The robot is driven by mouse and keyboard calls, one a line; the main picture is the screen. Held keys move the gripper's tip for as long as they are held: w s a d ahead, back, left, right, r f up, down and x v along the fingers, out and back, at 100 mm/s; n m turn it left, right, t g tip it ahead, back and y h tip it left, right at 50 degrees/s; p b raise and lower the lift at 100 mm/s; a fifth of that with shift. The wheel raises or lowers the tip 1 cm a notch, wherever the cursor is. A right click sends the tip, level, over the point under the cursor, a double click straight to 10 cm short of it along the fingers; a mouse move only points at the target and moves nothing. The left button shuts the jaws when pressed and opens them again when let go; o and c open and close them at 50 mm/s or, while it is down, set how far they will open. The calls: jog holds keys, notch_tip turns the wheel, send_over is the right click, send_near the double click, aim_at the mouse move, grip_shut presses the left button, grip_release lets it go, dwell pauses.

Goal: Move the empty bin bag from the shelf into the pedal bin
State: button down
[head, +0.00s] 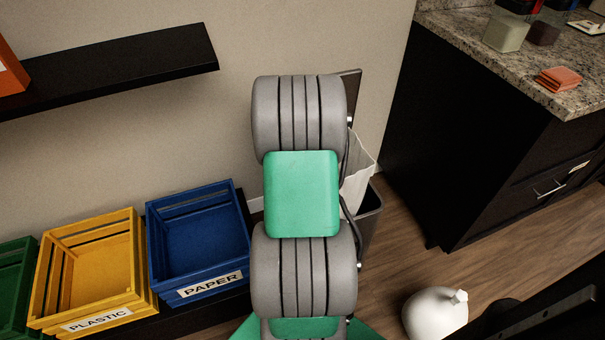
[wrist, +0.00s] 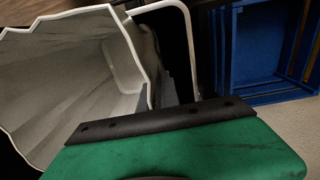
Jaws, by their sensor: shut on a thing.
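The bin bag (head: 357,170) is a pale, thin open bag with a zigzag rim. In the head view it shows beside my arm, at the mouth of the dark pedal bin (head: 371,220); I cannot tell how far inside it is. The bag (wrist: 70,85) fills the left of the wrist view, its mouth open. My gripper (wrist: 150,122) shows there as a green part with a black strip, against the bag's lower edge. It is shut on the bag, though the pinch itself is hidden. My arm hides the gripper and much of the bin in the head view.
A blue PAPER crate (head: 203,240), a yellow PLASTIC crate (head: 93,270) and a green crate (head: 14,290) stand left. A dark shelf (head: 120,68) is on the wall. A dark counter cabinet (head: 480,140) stands right. A white round object (head: 433,314) is on the floor.

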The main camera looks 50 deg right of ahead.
notch_tip(320, 180, down, 14)
jog(key=b, duration=0.7)
jog(key=shift+w+d, duration=0.3)
jog(key=shift+w, duration=0.15)
jog(key=shift+f, duration=0.1)
jog(key=c, duration=1.5)
grip_release()
jog(key=shift+o, duration=0.2)
jog(key=o, duration=0.8)
jog(key=shift+c, duration=0.2)
